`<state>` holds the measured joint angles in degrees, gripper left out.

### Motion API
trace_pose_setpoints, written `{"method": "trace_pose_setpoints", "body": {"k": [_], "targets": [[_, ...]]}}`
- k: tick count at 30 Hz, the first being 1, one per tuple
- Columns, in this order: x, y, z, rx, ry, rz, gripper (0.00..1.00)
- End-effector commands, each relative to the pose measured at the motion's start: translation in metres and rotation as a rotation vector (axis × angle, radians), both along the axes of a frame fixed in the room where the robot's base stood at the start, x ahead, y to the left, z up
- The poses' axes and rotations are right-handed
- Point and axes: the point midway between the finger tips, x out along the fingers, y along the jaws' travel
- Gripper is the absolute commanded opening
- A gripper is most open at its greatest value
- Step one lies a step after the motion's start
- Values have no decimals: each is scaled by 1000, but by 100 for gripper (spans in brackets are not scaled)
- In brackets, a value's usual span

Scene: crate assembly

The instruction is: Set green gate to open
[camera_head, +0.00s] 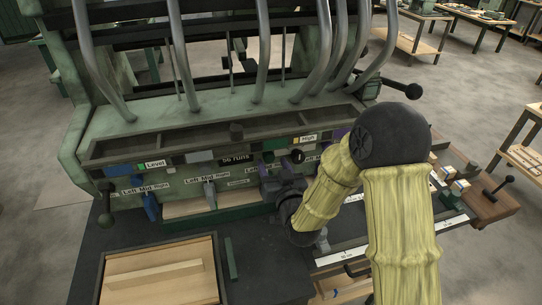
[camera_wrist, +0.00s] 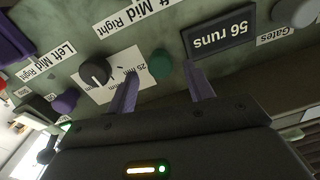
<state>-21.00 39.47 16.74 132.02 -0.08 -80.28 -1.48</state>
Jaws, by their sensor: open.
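No part in view is labelled as the green gate, so I cannot tell for sure which one it is. A dark green round knob (camera_wrist: 162,64) sits on the panel in the wrist view, beyond the gap between my fingers. My gripper (camera_wrist: 161,86) is open, its two purple-grey fingers apart with nothing between them. In the head view my gripper (camera_head: 270,184) is at the machine's front panel, partly hidden by my arm. A label reading "Gates" (camera_wrist: 285,36) shows upside down in the wrist view, its nearby parts cut off or hidden.
A "56 runs" display (camera_wrist: 219,43) and a black dial knob (camera_wrist: 95,72) flank the green knob. A blue lever (camera_head: 150,206) and a grey lever (camera_head: 210,194) stick out at left. A wooden box (camera_head: 101,281) stands in front. My arm hides the panel's right part.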

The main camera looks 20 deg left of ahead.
Motion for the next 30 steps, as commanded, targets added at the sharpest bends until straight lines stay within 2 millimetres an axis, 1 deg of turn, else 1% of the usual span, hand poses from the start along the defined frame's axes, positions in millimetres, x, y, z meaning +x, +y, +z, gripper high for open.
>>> {"method": "trace_pose_setpoints", "body": {"k": [3, 6, 15, 16, 20, 21, 24, 30], "targets": [[13, 9, 2, 1, -1, 0, 52], [19, 13, 1, 0, 0, 0, 52], [21, 14, 0, 0, 0, 0, 52], [21, 14, 0, 0, 0, 0, 50], [21, 14, 0, 0, 0, 0, 25], [21, 14, 0, 0, 0, 0, 17], [21, 14, 0, 0, 0, 0, 0], [19, 12, -1, 0, 0, 0, 0]]}}
